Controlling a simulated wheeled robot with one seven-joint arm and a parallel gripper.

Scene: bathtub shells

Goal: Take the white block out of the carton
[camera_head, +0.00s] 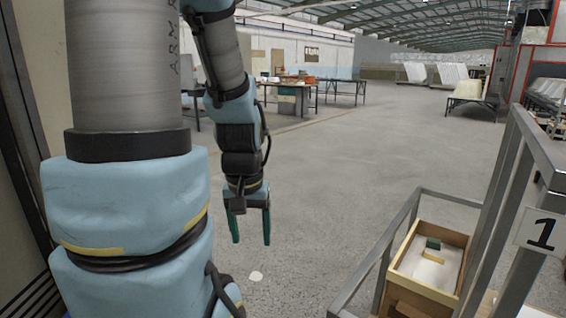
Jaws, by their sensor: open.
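My gripper (251,241) hangs pointing down left of the picture's middle, with its two green fingers apart and nothing between them. An open-topped tan box (396,277), which looks like the carton, is at the lower right, well to the right of my gripper. Inside it are a dark green piece (433,243), a yellow piece (433,257) and a pale white area (428,272). I cannot clearly tell a white block from a white floor there.
A grey metal frame (382,240) surrounds the box, with tall posts and a "1" sign (541,234) on its right. Tables (315,84) stand far back. The middle floor is clear.

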